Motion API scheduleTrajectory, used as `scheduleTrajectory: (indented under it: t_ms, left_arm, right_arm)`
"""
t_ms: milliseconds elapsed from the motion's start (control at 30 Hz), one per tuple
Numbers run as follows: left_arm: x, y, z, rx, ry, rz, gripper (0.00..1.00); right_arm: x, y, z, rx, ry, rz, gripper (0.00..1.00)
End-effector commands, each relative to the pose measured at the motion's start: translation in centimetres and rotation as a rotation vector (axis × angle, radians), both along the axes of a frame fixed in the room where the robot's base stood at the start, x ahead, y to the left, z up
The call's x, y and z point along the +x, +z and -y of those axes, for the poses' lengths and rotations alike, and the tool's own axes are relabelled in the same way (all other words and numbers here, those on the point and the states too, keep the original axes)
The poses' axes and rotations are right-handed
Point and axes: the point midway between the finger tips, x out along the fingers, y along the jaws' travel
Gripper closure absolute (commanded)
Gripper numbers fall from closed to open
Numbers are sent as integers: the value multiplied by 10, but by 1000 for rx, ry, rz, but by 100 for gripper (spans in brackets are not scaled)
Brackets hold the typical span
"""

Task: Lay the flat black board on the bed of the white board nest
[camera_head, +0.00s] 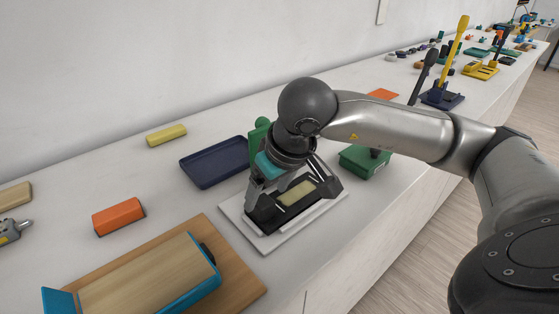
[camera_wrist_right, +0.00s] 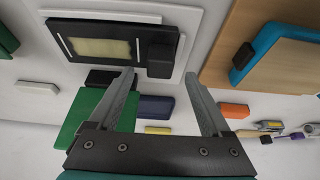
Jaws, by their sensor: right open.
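The flat black board (camera_head: 266,214) has a pale yellow patch on top and lies over the white board nest (camera_head: 240,221). The board also shows in the right wrist view (camera_wrist_right: 90,31), with a raised black block at one end, and the white nest (camera_wrist_right: 190,17) shows around it. I cannot tell whether the board sits fully flat on the bed. My right gripper (camera_head: 293,190) is open above the board, its fingers apart and nothing between them. Its fingers also show in the right wrist view (camera_wrist_right: 160,77), apart from each other. My left gripper is not in view.
A dark blue tray (camera_head: 205,165) lies behind and left of the nest. A green box (camera_head: 362,163) stands to the right. A wooden board with a blue-edged piece (camera_head: 150,275) lies at the front left. An orange block (camera_head: 118,216) and a yellow block (camera_head: 166,135) lie left.

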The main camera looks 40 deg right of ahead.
Motion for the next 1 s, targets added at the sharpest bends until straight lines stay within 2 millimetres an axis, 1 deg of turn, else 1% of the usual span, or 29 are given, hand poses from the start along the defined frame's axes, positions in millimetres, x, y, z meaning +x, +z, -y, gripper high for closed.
scheduleTrajectory:
  t_ms: [33,200,300,400,500,600,1000]
  left_arm:
    - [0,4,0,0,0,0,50]
    - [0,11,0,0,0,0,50]
    - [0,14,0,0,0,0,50]
    - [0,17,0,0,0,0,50]
    - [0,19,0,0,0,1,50]
    - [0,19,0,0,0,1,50]
    - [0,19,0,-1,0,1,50]
  right_arm:
    - [-4,16,1,-3,0,7,18]
    - [-20,54,2,-2,0,8,18]
    - [-28,73,2,-1,1,6,18]
    - [-34,86,3,-1,0,5,18]
    - [-38,96,3,0,-1,4,18]
    - [-41,100,3,-1,0,3,18]
    - [-41,100,3,0,0,1,18]
